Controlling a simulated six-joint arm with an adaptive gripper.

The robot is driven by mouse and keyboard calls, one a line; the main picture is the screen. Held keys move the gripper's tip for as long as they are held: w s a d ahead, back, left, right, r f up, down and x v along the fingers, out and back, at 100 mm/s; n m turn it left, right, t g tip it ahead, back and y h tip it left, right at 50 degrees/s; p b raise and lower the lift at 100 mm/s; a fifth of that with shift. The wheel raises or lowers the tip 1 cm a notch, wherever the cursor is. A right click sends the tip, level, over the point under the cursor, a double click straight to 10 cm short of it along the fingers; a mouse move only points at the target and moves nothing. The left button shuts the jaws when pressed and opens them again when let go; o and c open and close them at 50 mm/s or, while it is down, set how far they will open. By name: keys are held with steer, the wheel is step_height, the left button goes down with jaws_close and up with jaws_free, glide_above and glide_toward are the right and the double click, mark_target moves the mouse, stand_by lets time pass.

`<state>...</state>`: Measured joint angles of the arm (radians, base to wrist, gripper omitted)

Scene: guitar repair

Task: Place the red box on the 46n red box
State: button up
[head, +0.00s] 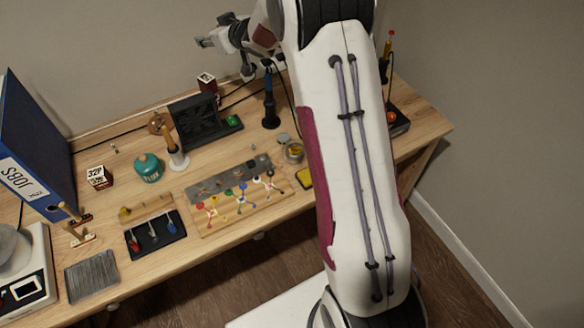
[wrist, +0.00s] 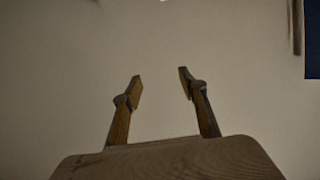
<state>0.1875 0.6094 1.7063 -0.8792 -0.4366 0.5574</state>
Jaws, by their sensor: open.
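A small dark red box (head: 97,178) with a white label, which looks like "32P", sits on the left part of the bench. A second small dark red box (head: 207,83) with a white marking stands at the back of the bench; its marking is too small to read. The two boxes are well apart. My gripper (head: 203,42) is raised above the back of the bench, pointing left, above the back box and apart from it. In the wrist view my gripper (wrist: 160,77) is open and empty, its two fingers spread against the plain wall. Neither box shows there.
A teal round pot (head: 148,168) stands right of the left box. A blue binder (head: 35,150) stands at the left. A dark fan unit (head: 197,122), a soldering stand (head: 178,160) and a blue-handled tool (head: 270,105) rise from the bench. Several small parts lie in front.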

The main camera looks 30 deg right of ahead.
steer(key=s+d+r+m+g+h, duration=0.1)
steer(key=s+r, duration=0.3)
steer(key=s, duration=0.3)
steer(key=s+r+m+g+h, duration=0.15)
steer(key=s+r, duration=0.25)
steer(key=s, duration=0.4)
steer(key=s+d+r+m+h, duration=0.1)
steer(key=s+r+h, duration=0.1)
steer(key=s+r, duration=0.4)
steer(key=s+a+f+g, duration=0.1)
steer(key=s+a+f, duration=0.1)
steer(key=s, duration=0.9)
steer(key=s+a+f+g+y, duration=0.1)
steer(key=s+a+f+g, duration=0.1)
steer(key=s, duration=0.8)
steer(key=s+a+f+g+y, duration=0.1)
steer(key=s+a+f, duration=0.2)
steer(key=s, duration=0.8)
steer(key=shift+s+a+f+g, duration=0.15)
steer(key=shift+s+a+g, duration=0.15)
steer(key=shift+g, duration=0.05)
